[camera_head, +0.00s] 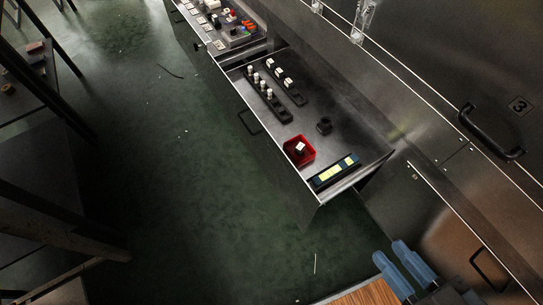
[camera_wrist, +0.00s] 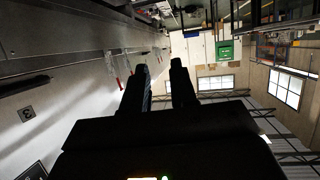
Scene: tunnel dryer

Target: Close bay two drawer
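A long grey metal drawer (camera_head: 345,115) stands pulled out from the metal cabinet in the middle of the head view. I take it for the bay two drawer, though no label shows on it. Its front, with a black loop handle (camera_head: 249,121), faces lower left. Inside are white-topped pieces in black racks, a red hexagonal tray (camera_head: 299,151), a small black part and a dark box with yellow panels. My gripper (camera_wrist: 160,65) is empty, its dark fingers apart in the wrist view. Blue finger-like parts at the head view's bottom right seem to be it, apart from the drawer.
Another open drawer (camera_head: 235,35) with small items lies beyond. A panel marked 3, with a black handle (camera_head: 490,135), is at right; another handle (camera_head: 488,270) sits below. Dark racks (camera_head: 45,90) stand left. Green floor (camera_head: 180,160) before the drawer is largely clear.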

